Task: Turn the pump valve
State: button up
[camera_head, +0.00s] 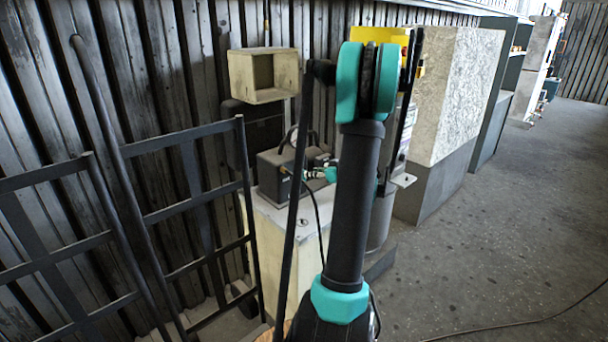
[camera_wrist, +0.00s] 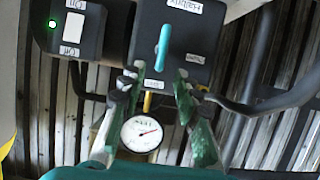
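In the wrist view a teal valve handle (camera_wrist: 163,48) stands out from the face of a dark box (camera_wrist: 203,32). It points nearly up and down in the picture. White labels sit above, below and to the right of it; the small print is hard to read. My gripper (camera_wrist: 157,88) is open, with one finger on each side just below the handle in the picture. The fingers look apart from the handle, with nothing visible held between them.
A round white gauge (camera_wrist: 142,134) and a switch box (camera_wrist: 72,28) with a green light show in the wrist view. In the head view, a dark unit (camera_head: 285,172) sits on a cream cabinet (camera_head: 286,222), with hand trucks (camera_head: 195,205) at left.

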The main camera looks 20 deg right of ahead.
aim_at(304, 184)
jog(key=x, duration=0.6)
jog(key=shift+w+a+f, duration=0.1)
jog(key=shift+w+f, duration=0.1)
jog(key=shift+w, duration=0.1)
jog(key=shift+c, duration=0.6)
grip_shut()
